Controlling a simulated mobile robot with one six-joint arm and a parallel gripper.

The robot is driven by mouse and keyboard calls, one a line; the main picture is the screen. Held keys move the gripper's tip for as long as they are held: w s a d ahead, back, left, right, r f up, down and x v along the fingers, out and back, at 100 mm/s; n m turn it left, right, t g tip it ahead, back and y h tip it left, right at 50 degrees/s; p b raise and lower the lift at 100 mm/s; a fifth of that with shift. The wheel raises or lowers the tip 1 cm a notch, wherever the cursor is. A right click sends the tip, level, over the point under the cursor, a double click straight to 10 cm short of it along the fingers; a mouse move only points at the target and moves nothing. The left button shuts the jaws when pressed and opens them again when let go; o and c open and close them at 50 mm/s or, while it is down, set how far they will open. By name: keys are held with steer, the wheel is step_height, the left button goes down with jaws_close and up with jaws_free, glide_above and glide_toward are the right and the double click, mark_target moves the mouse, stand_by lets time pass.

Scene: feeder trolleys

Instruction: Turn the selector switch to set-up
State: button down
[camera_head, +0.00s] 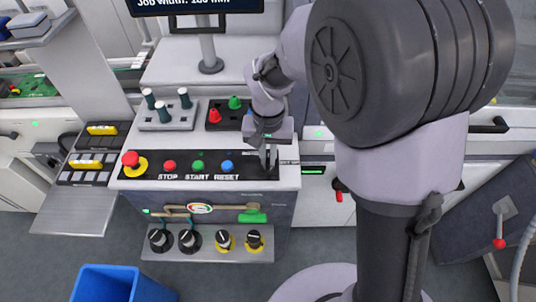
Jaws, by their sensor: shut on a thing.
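The black control panel (140,178) on the grey machine carries the selector switch at its right end. My gripper (268,160) points down over that end, and its jaws are shut on the selector switch. The switch knob is mostly hidden by the fingers, so I cannot tell which way it points. A small partly covered label (289,162) shows just right of the jaws and seems to read set up.
Left of my gripper on the panel are a red emergency stop (131,160), a red stop button (169,166), a green start button (197,167) and a blue reset button (227,166). Nozzle holders (166,118) stand behind. A blue bin (105,283) is on the floor.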

mark_target(268, 159)
steer(key=m+b, duration=0.1)
steer(key=m, duration=0.4)
steer(key=shift+m, duration=0.4)
steer(key=m+b, duration=0.1)
steer(key=m, duration=0.4)
steer(key=shift+m, duration=0.3)
steer(key=c, duration=1.5)
jaws_free()
steer(key=shift+r, duration=0.1)
step_height(268, 159, up, 17)
steer(key=p, duration=0.7)
steer(key=shift+r, duration=0.15)
